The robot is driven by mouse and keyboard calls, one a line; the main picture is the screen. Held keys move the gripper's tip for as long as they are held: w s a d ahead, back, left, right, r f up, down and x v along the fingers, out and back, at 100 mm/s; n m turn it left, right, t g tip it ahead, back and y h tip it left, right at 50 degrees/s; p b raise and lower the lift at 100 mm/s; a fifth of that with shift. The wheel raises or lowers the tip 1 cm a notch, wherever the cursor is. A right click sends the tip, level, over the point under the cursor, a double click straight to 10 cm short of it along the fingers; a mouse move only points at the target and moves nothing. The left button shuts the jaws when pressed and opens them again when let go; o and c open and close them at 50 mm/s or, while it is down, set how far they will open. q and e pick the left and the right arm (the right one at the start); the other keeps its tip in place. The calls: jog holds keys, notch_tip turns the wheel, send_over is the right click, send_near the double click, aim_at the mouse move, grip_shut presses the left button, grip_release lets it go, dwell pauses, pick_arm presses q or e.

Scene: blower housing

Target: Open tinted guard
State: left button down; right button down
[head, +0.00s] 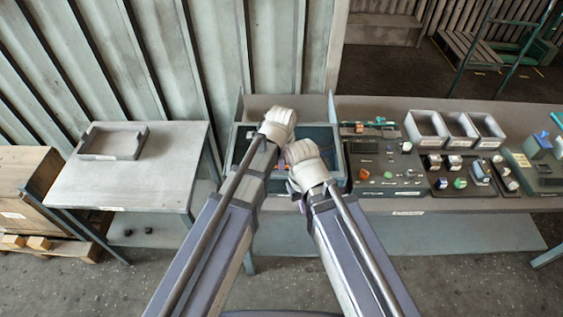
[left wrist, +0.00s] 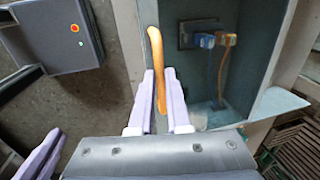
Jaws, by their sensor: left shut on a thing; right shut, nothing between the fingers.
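The blower housing (head: 335,185) is a grey open-topped box on the bench, with a dark teal tinted area (head: 322,137) that looks like the guard. My left gripper (left wrist: 158,92) is shut on an orange bar-like handle (left wrist: 157,50), which stands out between its fingers. In the head view my left gripper (head: 277,125) is over the housing, its fingertips hidden. My right gripper (head: 305,155) is close beside it, lower and to the right; it also shows in the left wrist view (left wrist: 40,155), shut and empty. I cannot tell how far the guard is open.
Blue and orange plugs with cables (left wrist: 215,40) sit in the housing. Right of it are a dark board of small parts (head: 385,170) and grey bins (head: 440,128). A side table (head: 120,185) with a shallow tray (head: 113,141) stands at left. My two arms are very close together.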

dwell(0.8)
pick_arm(q)
jog(key=w, duration=2.3)
jog(key=shift+w, duration=0.3)
jog(key=c, duration=0.9)
grip_release()
jog(key=shift+r, duration=0.15)
jog(key=r+p, duration=0.2)
jog(key=s+r+p, duration=0.1)
jog(key=r+p, duration=0.4)
jog(key=shift+s+r+p, duration=0.2)
jog(key=shift+s+p, duration=0.1)
jog(key=shift+p, duration=0.05)
